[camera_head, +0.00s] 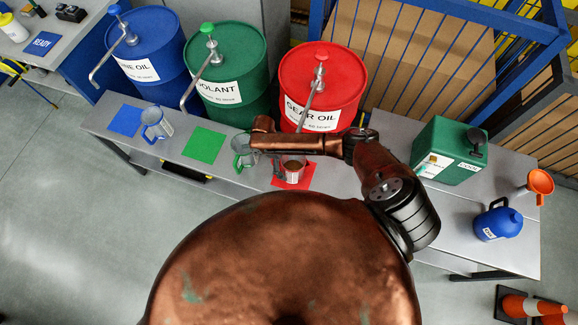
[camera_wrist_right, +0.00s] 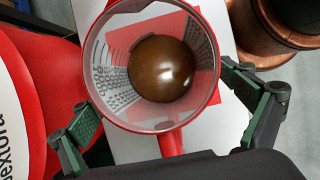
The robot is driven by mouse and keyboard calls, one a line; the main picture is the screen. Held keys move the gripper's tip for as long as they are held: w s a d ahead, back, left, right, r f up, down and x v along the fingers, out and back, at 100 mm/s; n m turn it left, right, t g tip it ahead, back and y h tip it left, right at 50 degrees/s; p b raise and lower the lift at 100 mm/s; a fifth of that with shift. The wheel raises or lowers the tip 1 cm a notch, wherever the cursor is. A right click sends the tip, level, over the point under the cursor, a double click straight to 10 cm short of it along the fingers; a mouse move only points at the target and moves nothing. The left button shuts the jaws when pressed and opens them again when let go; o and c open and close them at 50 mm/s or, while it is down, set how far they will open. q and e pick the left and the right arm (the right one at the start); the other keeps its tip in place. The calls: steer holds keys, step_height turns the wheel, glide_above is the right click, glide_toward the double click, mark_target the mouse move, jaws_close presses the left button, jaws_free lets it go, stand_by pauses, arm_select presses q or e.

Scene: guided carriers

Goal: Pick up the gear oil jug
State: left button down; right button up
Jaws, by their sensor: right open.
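The gear oil jug (camera_head: 293,173) is a clear measuring jug with a red rim, standing on the red mat (camera_head: 304,184) in front of the red GEAR OIL drum (camera_head: 322,82). In the right wrist view the jug (camera_wrist_right: 103,72) is seen from above, with brown liquid inside and its red handle (camera_wrist_right: 172,143) toward my gripper. My right gripper (camera_wrist_right: 157,90) is open, one finger on each side of the jug, with gaps visible beside it. My right arm partly covers the jug in the head view. My left gripper is not in view.
A green jug (camera_head: 243,152) stands close left of the gear oil jug; a blue jug (camera_head: 157,124) is farther left. Blue (camera_head: 152,46) and green (camera_head: 229,68) drums stand behind. A green canister (camera_head: 450,150), blue can (camera_head: 497,221) and orange funnel (camera_head: 540,182) occupy the right.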

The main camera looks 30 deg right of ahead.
steer(key=shift+s+d+f, duration=0.1)
steer(key=shift+f, duration=0.2)
steer(key=shift+c, duration=0.2)
steer(key=c, duration=1.6)
steer(key=shift+c, duration=0.9)
steer(key=shift+r, duration=0.2)
